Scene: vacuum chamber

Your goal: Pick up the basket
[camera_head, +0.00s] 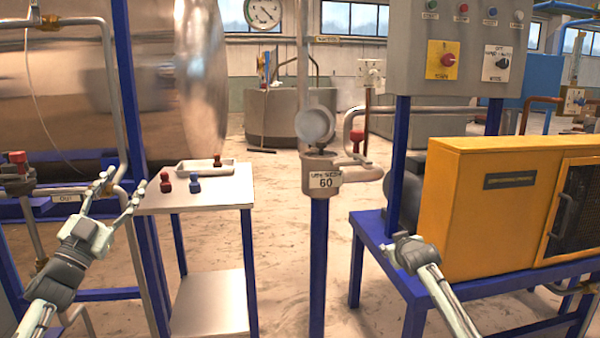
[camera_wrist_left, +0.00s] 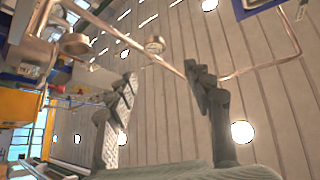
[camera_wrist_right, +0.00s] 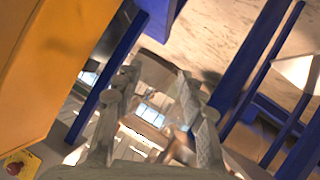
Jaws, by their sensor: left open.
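I cannot make out a basket for certain in any view. My left gripper (camera_head: 124,180) is at the left in the head view, in front of the side table, with its fingers spread and nothing between them. In the left wrist view its fingers (camera_wrist_left: 162,78) stand apart, facing the roof and pipes. My right gripper (camera_head: 405,252) shows at the lower right in the head view, in front of the blue stand. In the right wrist view its fingers (camera_wrist_right: 158,90) stand apart, with no object clearly held.
A side table (camera_head: 225,184) bears a white tray (camera_head: 190,170) and small red (camera_head: 165,182) and blue (camera_head: 195,183) parts. A blue post (camera_head: 319,260) stands centrally. A yellow cabinet (camera_head: 440,200) is on the right. A grey vat (camera_head: 290,112) with an arched bar stands behind.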

